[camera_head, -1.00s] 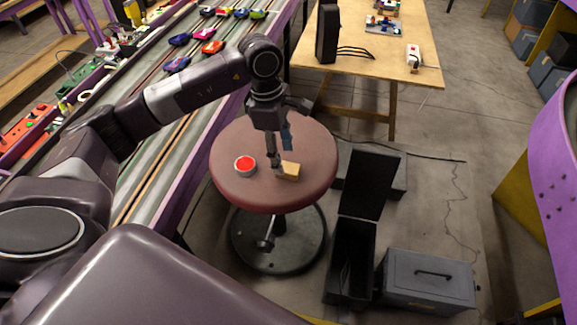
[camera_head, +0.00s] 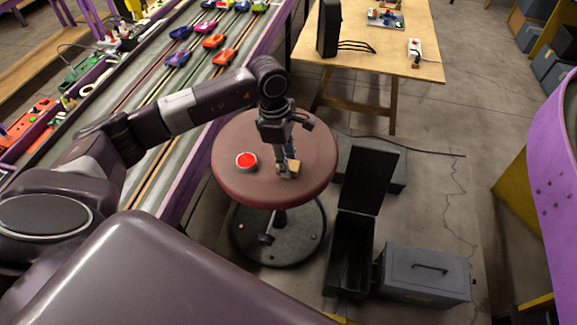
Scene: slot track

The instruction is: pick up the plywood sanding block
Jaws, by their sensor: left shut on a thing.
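The plywood sanding block (camera_head: 294,167) is a small tan block on the round reddish-brown stool seat (camera_head: 236,190), right of the seat's middle. My left gripper (camera_head: 286,172) points down at it from above, with its fingers around the block. It is shut on the block, and the fingers hide part of it. The block appears at or very near the seat surface; I cannot tell whether it touches. My right gripper is not in view.
A round tin with a red top (camera_head: 246,161) sits on the seat, left of the block. An open black box (camera_head: 350,255) and a grey case (camera_head: 425,275) stand on the floor at right. A slot track with toy cars (camera_head: 177,59) runs along the left.

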